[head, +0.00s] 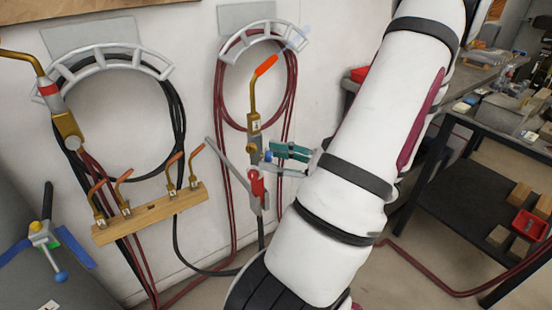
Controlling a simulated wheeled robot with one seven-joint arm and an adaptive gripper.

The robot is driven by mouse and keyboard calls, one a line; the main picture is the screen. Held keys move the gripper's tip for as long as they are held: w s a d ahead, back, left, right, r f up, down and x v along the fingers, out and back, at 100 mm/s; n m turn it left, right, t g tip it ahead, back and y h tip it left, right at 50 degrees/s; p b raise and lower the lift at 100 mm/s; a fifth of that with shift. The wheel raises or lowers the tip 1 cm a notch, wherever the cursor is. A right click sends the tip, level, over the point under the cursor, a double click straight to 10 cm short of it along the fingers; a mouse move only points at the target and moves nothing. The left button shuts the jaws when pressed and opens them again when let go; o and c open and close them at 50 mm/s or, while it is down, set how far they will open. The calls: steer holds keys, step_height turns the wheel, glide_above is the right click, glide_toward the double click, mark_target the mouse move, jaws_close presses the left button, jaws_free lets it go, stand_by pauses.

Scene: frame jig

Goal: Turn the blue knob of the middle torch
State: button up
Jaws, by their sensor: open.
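The middle torch (253,124) hangs upright on the white wall, with a brass body, a curved brass neck and an orange tip. Its small blue knob (268,155) shows low on its right side, partly hidden by my fingers. My gripper (272,158), with teal finger pads, reaches in from the right and is open. Its fingertips are at the knob, one above and one below it in the picture. I cannot tell whether they touch it.
A wooden rack (150,214) with several copper tips is to the left. Another torch (62,120) hangs far left. A cluttered workbench (468,118) stands at right behind my arm.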

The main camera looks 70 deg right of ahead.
jaws_close()
steer(key=shift+r+p, duration=0.1)
steer(key=shift+p, duration=0.3)
steer(key=shift+r+m+p, duration=0.1)
steer(key=shift+m+p, duration=0.9)
steer(key=shift+p, duration=0.2)
steer(key=m+p, duration=0.2)
steer(key=p, duration=0.1)
steer(key=shift+s+g, duration=0.1)
steer(key=shift+g, duration=0.3)
steer(key=m+p, duration=0.4)
steer(key=m, duration=0.1)
steer(key=shift+g+y, duration=0.4)
steer(key=shift+p, duration=0.3)
